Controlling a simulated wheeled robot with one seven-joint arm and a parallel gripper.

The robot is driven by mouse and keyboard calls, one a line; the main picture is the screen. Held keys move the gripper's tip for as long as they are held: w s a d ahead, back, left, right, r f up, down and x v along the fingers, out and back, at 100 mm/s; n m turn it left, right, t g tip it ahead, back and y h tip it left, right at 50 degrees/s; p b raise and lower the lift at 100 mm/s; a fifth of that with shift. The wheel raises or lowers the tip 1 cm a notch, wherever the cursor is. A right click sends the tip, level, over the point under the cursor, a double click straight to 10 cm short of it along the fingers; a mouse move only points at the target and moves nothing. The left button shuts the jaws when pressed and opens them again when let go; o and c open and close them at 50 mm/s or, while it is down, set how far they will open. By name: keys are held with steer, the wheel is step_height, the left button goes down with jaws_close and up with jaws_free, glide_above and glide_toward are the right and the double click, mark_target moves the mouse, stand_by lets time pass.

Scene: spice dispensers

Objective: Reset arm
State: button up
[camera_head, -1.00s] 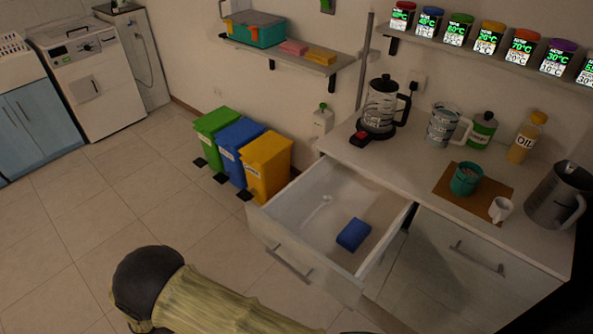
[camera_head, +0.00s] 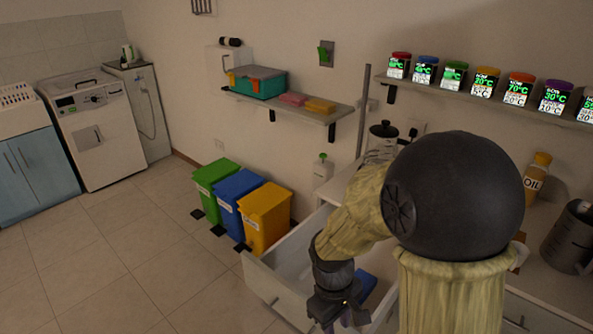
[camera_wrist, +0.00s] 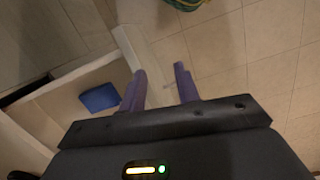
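My gripper (camera_head: 335,316) hangs in front of the counter, near the open drawer (camera_head: 262,278), at the lower middle of the head view. In the wrist view, my gripper (camera_wrist: 160,82) shows two purple fingers spread apart with nothing between them. A blue block (camera_head: 366,286) lies in the drawer, partly hidden behind my arm in the head view. It also shows in the wrist view (camera_wrist: 98,97), left of the fingers and apart from them. My arm is raised and bent, covering much of the counter.
Green (camera_head: 213,175), blue (camera_head: 236,190) and yellow (camera_head: 264,215) bins stand left of the drawer. Several spice dispensers (camera_head: 485,82) line the upper right shelf. An oil bottle (camera_head: 536,178) and a grey jug (camera_head: 570,238) stand on the counter. The floor at left is clear.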

steer(key=d+r+m+t, duration=0.1)
steer(key=d+m, duration=0.1)
steer(key=d+m+t, duration=0.1)
steer(key=d+m, duration=0.1)
steer(key=m, duration=0.1)
steer(key=d+r+m+t+y, duration=0.1)
steer(key=d+m+t, duration=0.1)
steer(key=d+m, duration=0.1)
steer(key=shift+s+r+b, duration=0.35)
steer(key=shift+s+b, duration=0.05)
steer(key=w+p+v, duration=0.3)
steer(key=p+v, duration=1)
steer(key=p, duration=0.1)
steer(key=shift+r, duration=0.6)
stand_by(0.9)
steer(key=shift+w+d, duration=0.1)
